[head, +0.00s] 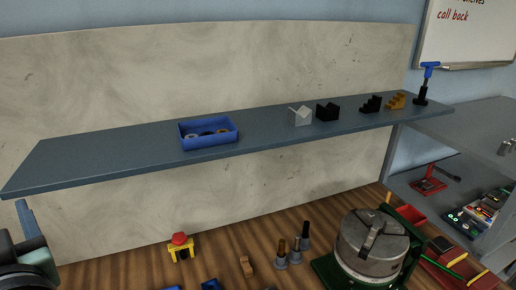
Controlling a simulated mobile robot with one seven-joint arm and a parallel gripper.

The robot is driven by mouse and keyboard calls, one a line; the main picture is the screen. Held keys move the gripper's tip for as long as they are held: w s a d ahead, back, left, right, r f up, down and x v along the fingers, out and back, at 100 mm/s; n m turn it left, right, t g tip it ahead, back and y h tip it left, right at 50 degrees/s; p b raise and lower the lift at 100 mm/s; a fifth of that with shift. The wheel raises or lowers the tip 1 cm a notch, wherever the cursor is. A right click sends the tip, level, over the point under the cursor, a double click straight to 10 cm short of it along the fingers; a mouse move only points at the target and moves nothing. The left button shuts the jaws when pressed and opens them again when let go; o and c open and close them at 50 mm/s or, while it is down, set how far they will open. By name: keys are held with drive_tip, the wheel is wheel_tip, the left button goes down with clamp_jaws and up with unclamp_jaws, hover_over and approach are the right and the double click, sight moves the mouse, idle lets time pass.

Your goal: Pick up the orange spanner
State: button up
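I cannot make out an orange spanner in the head view. Small orange-brown pieces show, but none has a clear spanner shape: a stepped block (396,100) at the right end of the shelf, and a small block (247,266) on the wooden bench top. My gripper is not in view.
A blue-grey shelf (90,165) carries a blue tray (208,143) of rings, several small blocks and a blue-handled tool (428,80). On the bench are a yellow piece with a red knob (180,247), upright tool holders (288,255) and a large chuck (370,240). A grey cart (470,130) stands right.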

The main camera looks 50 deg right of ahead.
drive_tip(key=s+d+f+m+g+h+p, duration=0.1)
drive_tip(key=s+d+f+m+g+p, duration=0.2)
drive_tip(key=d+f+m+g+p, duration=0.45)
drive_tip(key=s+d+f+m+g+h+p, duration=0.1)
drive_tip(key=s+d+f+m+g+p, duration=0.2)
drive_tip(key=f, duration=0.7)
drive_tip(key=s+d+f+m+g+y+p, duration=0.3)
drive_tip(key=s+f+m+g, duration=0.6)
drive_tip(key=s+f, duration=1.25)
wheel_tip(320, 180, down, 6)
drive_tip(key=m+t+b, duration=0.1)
drive_tip(key=b, duration=0.1)
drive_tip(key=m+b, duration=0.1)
drive_tip(key=b, duration=0.2)
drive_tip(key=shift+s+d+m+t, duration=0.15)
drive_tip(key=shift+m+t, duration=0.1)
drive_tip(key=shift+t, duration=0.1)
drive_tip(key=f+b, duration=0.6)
drive_tip(key=b, duration=0.1)
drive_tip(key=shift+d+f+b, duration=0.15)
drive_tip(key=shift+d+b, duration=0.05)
drive_tip(key=shift+b, duration=0.15)
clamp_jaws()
